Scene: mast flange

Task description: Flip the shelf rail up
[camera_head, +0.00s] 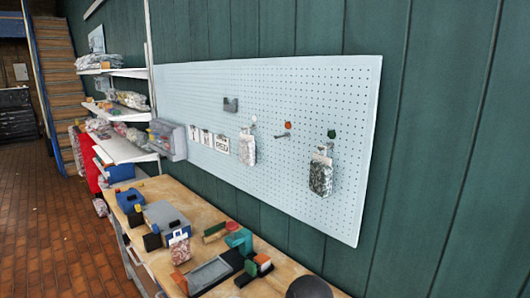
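White shelves stand at the left against the green wall. The upper shelf (128,73) holds bagged items. The middle shelf (132,117) and the lower shelf (135,157) also carry or adjoin bags and boxes. A pale upright (149,45) runs beside them. A short slanted pale bar (92,9) shows at the top left. I cannot tell for certain which part is the shelf rail or whether it is up or down. Neither of my grippers can be made out in this view.
A pale pegboard (300,95) with hooks and hanging packs covers the wall. Brick floor (45,220) lies open at left.

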